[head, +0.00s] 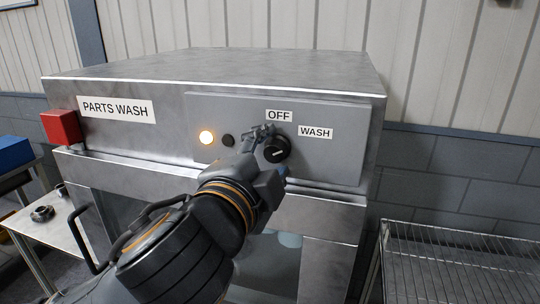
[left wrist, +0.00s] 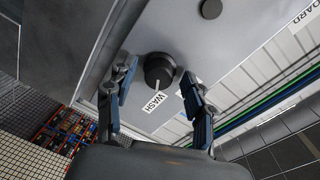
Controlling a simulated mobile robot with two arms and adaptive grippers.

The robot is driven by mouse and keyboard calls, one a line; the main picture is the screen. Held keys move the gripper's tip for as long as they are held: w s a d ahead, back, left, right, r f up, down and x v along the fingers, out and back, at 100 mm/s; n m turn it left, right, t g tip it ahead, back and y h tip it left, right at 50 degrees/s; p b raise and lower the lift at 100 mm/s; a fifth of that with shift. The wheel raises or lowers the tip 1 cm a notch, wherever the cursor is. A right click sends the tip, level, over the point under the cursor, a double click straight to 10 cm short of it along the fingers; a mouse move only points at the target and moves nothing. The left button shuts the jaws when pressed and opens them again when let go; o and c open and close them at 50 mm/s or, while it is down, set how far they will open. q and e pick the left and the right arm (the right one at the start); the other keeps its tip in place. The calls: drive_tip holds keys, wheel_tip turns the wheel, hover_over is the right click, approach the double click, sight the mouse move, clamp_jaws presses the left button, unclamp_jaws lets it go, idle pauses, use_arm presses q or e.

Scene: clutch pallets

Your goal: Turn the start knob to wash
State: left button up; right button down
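The black round start knob (head: 276,149) sits on the grey control panel of the parts washer, below the OFF label (head: 279,116) and to the lower left of the WASH label (head: 315,132). My left gripper (head: 268,150) is at the knob in the head view. In the left wrist view the left gripper (left wrist: 159,86) is open, one finger on each side of the knob, with visible gaps. My right gripper is in neither view.
A lit amber lamp (head: 207,137) and a small black button (head: 228,141) are left of the knob. A red box (head: 62,127) is on the washer's left side. A wire rack (head: 465,255) stands at right, a small table (head: 52,235) at left.

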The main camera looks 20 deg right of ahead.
use_arm(q)
drive_tip(key=shift+s, duration=0.1)
drive_tip(key=v, duration=0.7)
drive_tip(key=shift+a+f, duration=0.1)
drive_tip(key=shift+a, duration=0.05)
